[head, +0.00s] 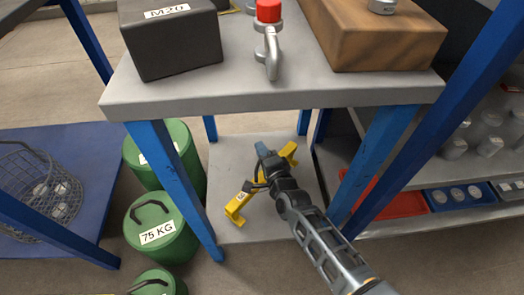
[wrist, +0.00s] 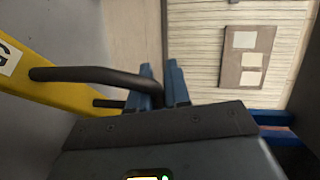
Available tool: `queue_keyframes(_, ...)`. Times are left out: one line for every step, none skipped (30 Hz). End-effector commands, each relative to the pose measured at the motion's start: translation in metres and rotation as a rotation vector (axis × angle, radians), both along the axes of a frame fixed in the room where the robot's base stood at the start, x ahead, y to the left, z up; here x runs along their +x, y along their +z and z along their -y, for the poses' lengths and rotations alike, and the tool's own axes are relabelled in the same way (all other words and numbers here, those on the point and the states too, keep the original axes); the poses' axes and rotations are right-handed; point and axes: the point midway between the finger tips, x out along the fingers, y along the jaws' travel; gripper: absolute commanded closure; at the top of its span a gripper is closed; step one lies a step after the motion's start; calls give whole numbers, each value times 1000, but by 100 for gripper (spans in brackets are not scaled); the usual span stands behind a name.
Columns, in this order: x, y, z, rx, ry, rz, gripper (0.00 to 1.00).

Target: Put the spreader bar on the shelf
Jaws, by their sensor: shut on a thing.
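The spreader bar (head: 236,208) is yellow with a black handle and shows under the grey table, over its low shelf (head: 230,175). In the wrist view the yellow bar (wrist: 75,97) runs along the left, with a white label at its end and the black handle (wrist: 90,76) reaching right. My gripper (head: 262,160) is shut on the handle; its blue fingers (wrist: 160,88) show in the wrist view. My arm hides part of the bar. I cannot tell whether the bar touches the low shelf.
The tabletop (head: 280,95) holds a dark M20 block (head: 170,40), a shackle (head: 271,45) and a wooden block (head: 372,35). Blue legs (head: 172,185) flank the low shelf. Green weights (head: 155,228) stand left. A rack with a red tray (head: 395,200) is right.

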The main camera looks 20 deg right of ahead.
Motion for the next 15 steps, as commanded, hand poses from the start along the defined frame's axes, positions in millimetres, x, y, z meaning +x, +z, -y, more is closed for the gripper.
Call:
queue_keyframes(2, -4, 0, 0, -1, 7, 100)
queue_keyframes(2, -8, 0, -1, 0, 7, 100)
queue_keyframes(2, -13, 0, -1, 0, 6, 100)
queue_keyframes(2, -17, 0, 0, 0, 6, 100)
queue_keyframes(2, -21, 0, 0, 0, 6, 100)
queue_keyframes(2, -25, 0, -1, 0, 6, 100)
queue_keyframes(2, -28, 0, -1, 0, 6, 100)
queue_keyframes(2, -29, 0, 0, 0, 7, 100)
queue_keyframes(2, -30, 0, 0, 0, 8, 100)
queue_keyframes(2, -30, 0, -1, 0, 8, 100)
queue_keyframes(2, -29, 0, -1, 0, 9, 100)
queue_keyframes(2, -28, 0, -1, 0, 9, 100)
queue_keyframes(2, -28, 0, -1, 0, 9, 100)
queue_keyframes(2, -28, 0, -1, 0, 9, 100)
queue_keyframes(2, -28, 0, 0, 0, 9, 100)
